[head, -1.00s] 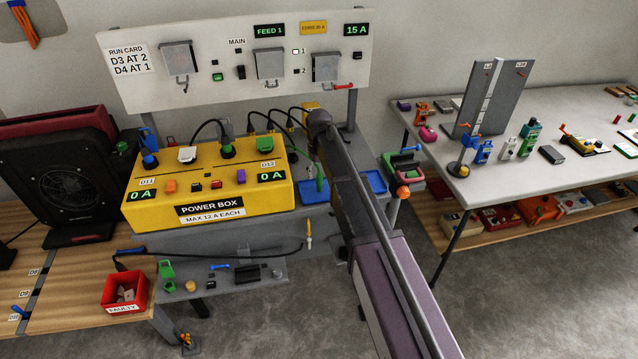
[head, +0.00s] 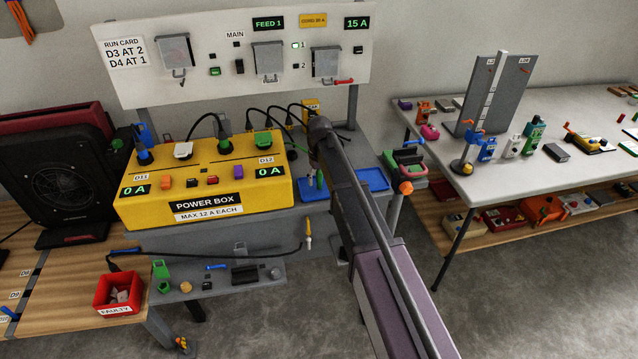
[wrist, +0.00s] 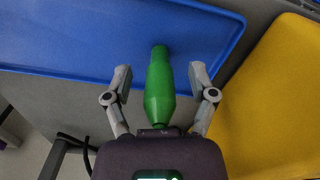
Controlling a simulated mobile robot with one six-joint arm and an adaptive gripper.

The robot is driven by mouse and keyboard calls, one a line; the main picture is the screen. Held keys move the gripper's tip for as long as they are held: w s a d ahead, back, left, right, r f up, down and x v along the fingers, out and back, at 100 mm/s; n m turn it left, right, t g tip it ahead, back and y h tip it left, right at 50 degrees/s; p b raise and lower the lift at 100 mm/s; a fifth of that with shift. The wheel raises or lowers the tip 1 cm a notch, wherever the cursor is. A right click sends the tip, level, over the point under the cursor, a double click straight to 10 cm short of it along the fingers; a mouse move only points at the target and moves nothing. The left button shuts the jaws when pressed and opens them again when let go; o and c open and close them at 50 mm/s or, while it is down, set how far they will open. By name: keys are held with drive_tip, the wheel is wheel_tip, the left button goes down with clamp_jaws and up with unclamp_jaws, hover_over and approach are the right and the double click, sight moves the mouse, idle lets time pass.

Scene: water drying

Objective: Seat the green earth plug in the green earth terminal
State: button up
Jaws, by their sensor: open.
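The green earth plug (wrist: 160,95) is a tapered, bottle-shaped green body in the wrist view. My gripper (wrist: 160,68) is open, with one finger on each side of the plug and a visible gap at both sides. The plug's lower end is close to the gripper's palm; its other end lies over the blue tray in the picture. In the head view a bit of green (head: 319,180) shows by the arm's end, right of the power box, largely hidden by my arm. I cannot make out the green earth terminal for certain.
The yellow power box (head: 147,213) stands just left of my arm, with black cables behind it. A blue tray (head: 373,180) lies right of the arm. A red faulty bin (head: 119,294) and a lower shelf with small parts are at front left.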

drive_tip(key=shift+f, duration=0.2)
idle(0.5)
clamp_jaws()
